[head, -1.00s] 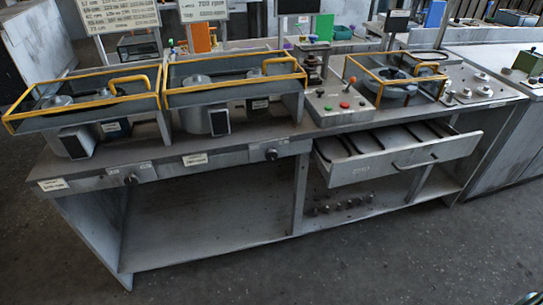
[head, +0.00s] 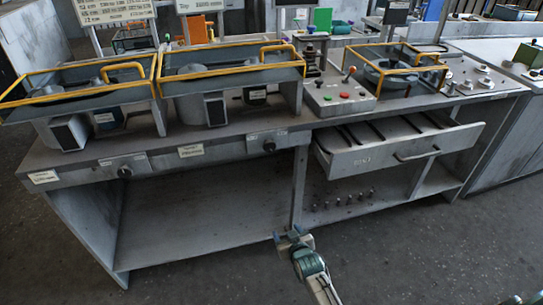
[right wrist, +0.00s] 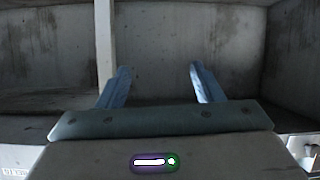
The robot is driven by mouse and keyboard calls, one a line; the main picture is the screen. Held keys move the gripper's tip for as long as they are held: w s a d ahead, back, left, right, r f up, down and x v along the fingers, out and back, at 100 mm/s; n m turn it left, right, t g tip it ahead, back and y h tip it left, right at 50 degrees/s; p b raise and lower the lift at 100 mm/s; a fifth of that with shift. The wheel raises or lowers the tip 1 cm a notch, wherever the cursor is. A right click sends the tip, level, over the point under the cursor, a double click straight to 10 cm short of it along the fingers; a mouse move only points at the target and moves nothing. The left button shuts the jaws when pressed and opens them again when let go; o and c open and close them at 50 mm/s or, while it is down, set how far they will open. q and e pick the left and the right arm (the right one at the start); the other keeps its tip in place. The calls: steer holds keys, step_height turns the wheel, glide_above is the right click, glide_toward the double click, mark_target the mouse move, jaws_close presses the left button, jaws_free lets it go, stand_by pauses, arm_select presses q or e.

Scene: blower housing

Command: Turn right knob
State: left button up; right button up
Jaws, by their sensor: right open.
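The right knob (head: 269,147) is a small dark round knob on the grey front panel of the bench, below the right blower housing. The left knob (head: 124,172) is a similar dark knob further left on the same panel. My right gripper (head: 291,234) is low in front of the bench, below the right knob and apart from it. In the right wrist view its two blue fingers (right wrist: 160,80) are spread with nothing between them. The knob is not visible in that view.
An open drawer (head: 400,148) sticks out of the bench to the right of the knob. An upright panel (head: 299,185) divides the open space under the bench top. Two yellow-framed housings (head: 232,75) stand above the knobs. The floor in front is clear.

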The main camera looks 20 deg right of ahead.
steer(key=w+r+t, duration=0.2)
steer(key=r, duration=0.6)
steer(key=w+r+t, duration=0.1)
steer(key=w+r, duration=0.2)
steer(key=r, duration=0.4)
steer(key=t+b, duration=0.1)
steer(key=t, duration=0.1)
glide_toward(270, 147)
steer(key=w, duration=0.7)
steer(key=shift+w+f, duration=0.1)
steer(key=shift+w, duration=0.6)
arm_select(q)
steer(key=shift+w+d+r, duration=0.2)
steer(key=shift+w+r, duration=0.8)
steer(key=shift+r, duration=0.1)
arm_select(e)
steer(key=c, duration=1)
arm_select(q)
steer(key=shift+w+r+p, duration=0.15)
steer(key=shift+p, duration=0.15)
arm_select(e)
steer(key=shift+o, duration=0.2)
